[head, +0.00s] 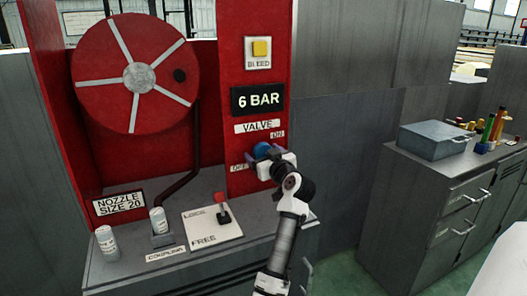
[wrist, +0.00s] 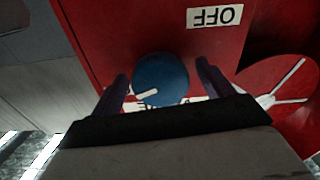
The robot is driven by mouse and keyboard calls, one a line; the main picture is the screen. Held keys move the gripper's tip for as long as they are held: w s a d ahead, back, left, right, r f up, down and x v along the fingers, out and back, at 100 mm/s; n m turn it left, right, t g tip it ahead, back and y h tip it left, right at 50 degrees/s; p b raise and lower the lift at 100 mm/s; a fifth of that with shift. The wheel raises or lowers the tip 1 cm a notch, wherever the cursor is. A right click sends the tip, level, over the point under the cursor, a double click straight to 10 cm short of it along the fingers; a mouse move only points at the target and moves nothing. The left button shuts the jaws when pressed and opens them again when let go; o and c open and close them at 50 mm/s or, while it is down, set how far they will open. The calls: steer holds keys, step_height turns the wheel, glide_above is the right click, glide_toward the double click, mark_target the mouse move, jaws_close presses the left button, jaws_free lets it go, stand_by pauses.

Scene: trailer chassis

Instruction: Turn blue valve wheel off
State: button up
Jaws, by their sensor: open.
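The blue valve wheel (head: 262,150) is on the red panel, below the VALVE label (head: 258,126). An ON label (head: 277,134) is at its upper right and an OFF label (head: 239,168) at its lower left, partly hidden. In the wrist view the blue wheel (wrist: 160,80) lies between my two fingers, with a pale pointer on its lower left. The OFF label (wrist: 214,16) appears upside down there. My gripper (head: 266,158) is at the wheel, its fingers (wrist: 162,88) open on either side of it. I cannot tell whether they touch it.
A red hose reel (head: 135,75) hangs to the left. Below are a LOCK/FREE plate with a red-knobbed lever (head: 222,208), a nozzle (head: 159,221) and a white cylinder (head: 107,243). A grey cabinet (head: 440,190) with a metal box stands at right.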

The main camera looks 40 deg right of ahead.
steer(key=shift+w, duration=0.1)
steer(key=c, duration=1)
